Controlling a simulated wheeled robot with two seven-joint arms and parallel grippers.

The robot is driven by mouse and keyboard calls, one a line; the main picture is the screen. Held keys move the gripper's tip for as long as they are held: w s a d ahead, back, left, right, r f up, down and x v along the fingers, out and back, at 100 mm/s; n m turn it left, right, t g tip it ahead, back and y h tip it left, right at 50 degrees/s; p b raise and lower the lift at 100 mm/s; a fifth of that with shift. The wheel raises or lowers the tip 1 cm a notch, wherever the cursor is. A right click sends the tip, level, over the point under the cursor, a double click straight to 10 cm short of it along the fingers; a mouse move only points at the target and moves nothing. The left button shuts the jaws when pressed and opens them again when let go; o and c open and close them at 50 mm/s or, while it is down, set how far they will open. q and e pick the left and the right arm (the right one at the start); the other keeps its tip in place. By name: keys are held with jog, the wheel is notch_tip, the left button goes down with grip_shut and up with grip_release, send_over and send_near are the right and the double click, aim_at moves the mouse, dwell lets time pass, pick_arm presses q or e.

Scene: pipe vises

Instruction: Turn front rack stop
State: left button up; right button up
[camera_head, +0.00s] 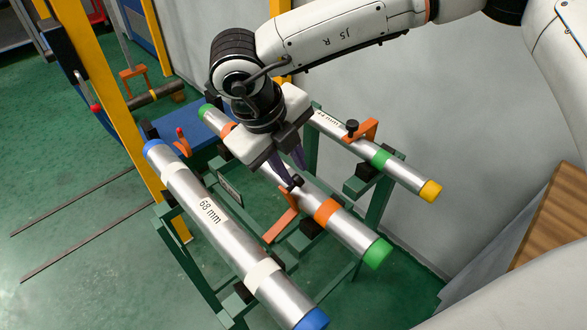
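My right gripper (296,175) reaches down from the top over the green rack. Its two dark fingers are apart, with a gap between them. A black knob (296,182) on an orange stop (283,219) sits right at the fingertips. I cannot tell whether they touch it. This stop is beside the middle steel pipe (353,230) with green ends, and the gripper hides part of that pipe. A second orange stop (361,130) with a black knob (352,127) arches over the rear, yellow-capped pipe (406,172). My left gripper is out of view.
A steel pipe marked 68 mm (222,232), with blue ends, lies on the near side of the green rack (377,207). A yellow post (113,97) stands left. A grey wall and wooden boards (551,220) bound the right.

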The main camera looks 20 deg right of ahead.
aim_at(298, 176)
jog(key=shift+x, duration=1.5)
grip_shut()
jog(key=shift+w+d+f+y+b, duration=0.2)
jog(key=shift+d+f+y+b, duration=0.2)
jog(key=shift+d, duration=0.1)
jog(key=shift+w+d+f+y, duration=0.1)
jog(key=shift+d+f+y, duration=0.05)
jog(key=shift+d+y, duration=0.2)
jog(key=shift+d, duration=0.1)
